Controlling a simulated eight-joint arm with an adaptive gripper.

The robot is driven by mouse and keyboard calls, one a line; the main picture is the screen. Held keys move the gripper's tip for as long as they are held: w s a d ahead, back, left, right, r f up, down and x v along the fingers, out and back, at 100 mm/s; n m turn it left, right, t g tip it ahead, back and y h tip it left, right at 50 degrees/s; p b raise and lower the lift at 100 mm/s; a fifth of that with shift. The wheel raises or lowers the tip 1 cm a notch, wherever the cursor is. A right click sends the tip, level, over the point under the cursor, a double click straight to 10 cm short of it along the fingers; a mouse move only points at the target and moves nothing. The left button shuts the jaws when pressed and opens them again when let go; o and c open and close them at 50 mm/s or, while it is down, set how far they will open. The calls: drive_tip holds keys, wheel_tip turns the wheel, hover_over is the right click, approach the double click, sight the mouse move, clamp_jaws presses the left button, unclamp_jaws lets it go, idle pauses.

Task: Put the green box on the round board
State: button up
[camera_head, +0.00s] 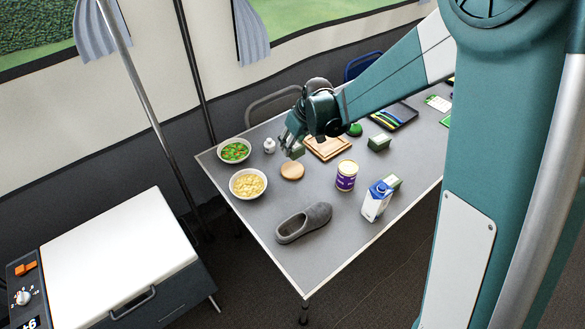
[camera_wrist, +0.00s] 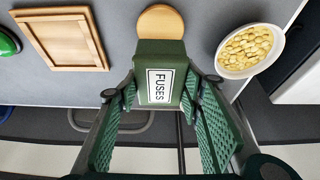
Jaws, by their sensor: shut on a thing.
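A green box (camera_wrist: 160,52) with a white label reading "FUSES" is held between the fingers of my gripper (camera_wrist: 162,92) in the wrist view. In the head view my gripper (camera_head: 291,143) is over the table with the green box (camera_head: 298,151) at its fingertips. The round board (camera_head: 292,172) is a small light wooden disc lying bare on the table, just below the held box in the picture. In the wrist view the round board (camera_wrist: 160,20) shows beyond the box, which hides part of its near edge.
A square wooden board (camera_head: 328,148) lies right of the gripper. A pasta bowl (camera_head: 248,184), a vegetable bowl (camera_head: 234,150), a purple can (camera_head: 346,176), a milk carton (camera_head: 376,201) and a grey slipper (camera_head: 304,223) stand around. Another green box (camera_head: 379,142) sits farther right.

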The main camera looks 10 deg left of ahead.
sight(300, 149)
drive_tip(key=shift+f+b, duration=0.7)
drive_tip(key=shift+f, duration=2.35)
drive_tip(key=shift+f+b, duration=0.5)
drive_tip(key=shift+f, duration=1.4)
drive_tip(key=shift+f, duration=0.15)
drive_tip(key=o, duration=0.9)
drive_tip(key=shift+p+v, duration=1.3)
drive_tip(key=shift+v, duration=4.85)
drive_tip(key=shift+d, duration=0.1)
